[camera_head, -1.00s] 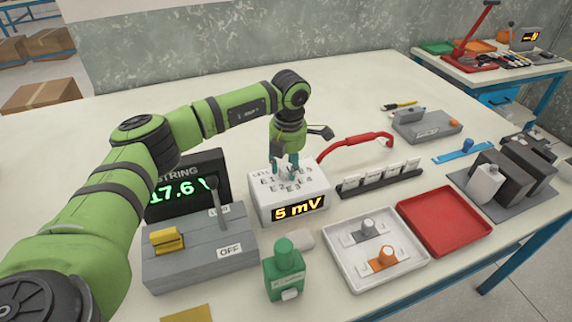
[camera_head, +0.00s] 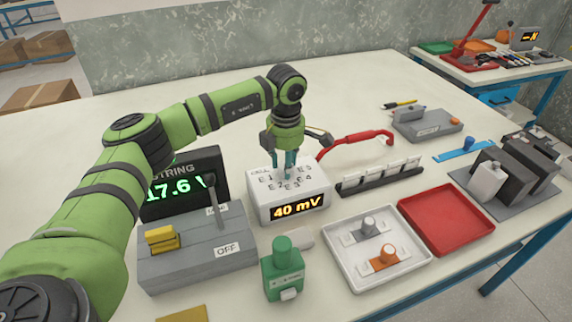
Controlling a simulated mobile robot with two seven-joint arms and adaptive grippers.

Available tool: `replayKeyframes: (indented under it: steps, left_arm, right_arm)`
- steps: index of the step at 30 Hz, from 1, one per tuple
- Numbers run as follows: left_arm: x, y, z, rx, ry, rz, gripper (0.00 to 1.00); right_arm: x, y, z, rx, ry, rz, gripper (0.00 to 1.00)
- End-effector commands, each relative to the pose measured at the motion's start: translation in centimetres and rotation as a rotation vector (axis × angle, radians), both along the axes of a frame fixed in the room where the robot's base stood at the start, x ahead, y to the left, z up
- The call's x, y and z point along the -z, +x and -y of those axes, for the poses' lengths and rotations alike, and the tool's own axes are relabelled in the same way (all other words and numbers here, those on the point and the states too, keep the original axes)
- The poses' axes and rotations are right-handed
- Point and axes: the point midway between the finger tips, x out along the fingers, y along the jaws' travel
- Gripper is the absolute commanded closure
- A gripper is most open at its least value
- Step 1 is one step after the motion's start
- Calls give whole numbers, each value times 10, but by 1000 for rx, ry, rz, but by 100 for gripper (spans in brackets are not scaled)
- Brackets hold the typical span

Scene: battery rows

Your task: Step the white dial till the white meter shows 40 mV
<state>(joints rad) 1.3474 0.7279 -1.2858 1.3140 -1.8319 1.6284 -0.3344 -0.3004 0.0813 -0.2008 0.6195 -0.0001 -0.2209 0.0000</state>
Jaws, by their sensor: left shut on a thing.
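The white meter (camera_head: 262,213) is a white box in the middle of the table, and its amber display (camera_head: 297,206) reads 40 mV. Its top carries several position labels, E1 to E5 among them, around the dial. My left gripper (camera_head: 288,174) comes down from above onto the top of the meter, with its fingers closed on the dial. The fingers hide the dial itself, so I cannot see where its pointer stands. My right gripper is not in view.
A black STRING display (camera_head: 180,190) reading 17.6 V and a grey switch box (camera_head: 195,255) stand left of the meter.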

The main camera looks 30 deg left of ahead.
Motion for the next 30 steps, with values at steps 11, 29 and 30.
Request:
replayKeyframes:
  steps: [11,29,30]
  left_arm:
    - [7,-4,-4,258,8,-21,95]
    - [6,-4,-6,364,10,-21,95]
    - [6,-4,-6,363,10,-21,95]
  right_arm:
    - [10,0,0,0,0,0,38]
    - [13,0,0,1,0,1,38]
    - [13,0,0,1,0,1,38]
